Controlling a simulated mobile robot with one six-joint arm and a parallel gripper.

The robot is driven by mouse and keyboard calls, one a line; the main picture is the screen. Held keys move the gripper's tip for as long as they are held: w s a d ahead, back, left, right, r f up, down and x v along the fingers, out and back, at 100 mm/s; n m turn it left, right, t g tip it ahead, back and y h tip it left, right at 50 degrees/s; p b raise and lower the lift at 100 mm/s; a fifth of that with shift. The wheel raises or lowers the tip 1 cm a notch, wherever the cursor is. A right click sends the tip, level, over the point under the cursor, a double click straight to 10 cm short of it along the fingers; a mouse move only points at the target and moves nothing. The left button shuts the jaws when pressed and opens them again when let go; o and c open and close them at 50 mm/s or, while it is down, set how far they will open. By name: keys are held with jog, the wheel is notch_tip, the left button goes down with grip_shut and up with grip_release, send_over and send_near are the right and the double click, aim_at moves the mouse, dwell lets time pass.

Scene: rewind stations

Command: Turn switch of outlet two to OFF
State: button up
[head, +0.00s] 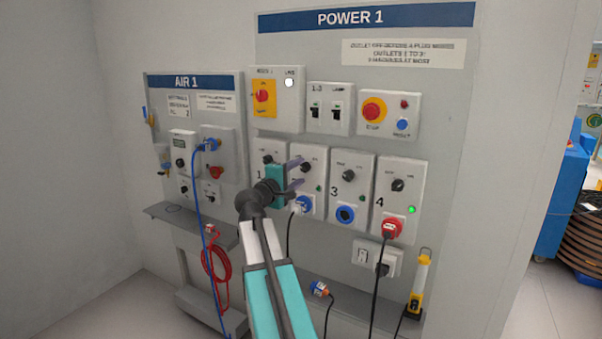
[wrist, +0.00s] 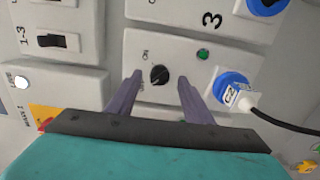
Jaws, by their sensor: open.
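The panel of outlet two (head: 313,154) is in the second column of the lower row in the head view. Its black rotary switch (wrist: 160,75) shows in the wrist view between my gripper's fingers, with ON lettering beside it; its exact pointer direction is unclear. My gripper (head: 299,173) is open, its two purple fingers pointing at the panel and partly covering it. It also shows in the wrist view (wrist: 159,77), one finger on each side of the knob. I cannot tell whether they touch it. A blue socket (wrist: 232,82) with a white plug and black cable sits beside a green lamp (wrist: 203,54).
Outlet three (head: 351,165) and outlet four (head: 402,175), with a red plug and bright green lamp, are to the right. A red emergency stop (head: 373,110) and breakers (head: 330,114) sit above. The AIR 1 board (head: 195,82) with hoses is at left.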

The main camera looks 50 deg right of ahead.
jog(key=v, duration=1.1)
jog(key=shift+b, duration=0.35)
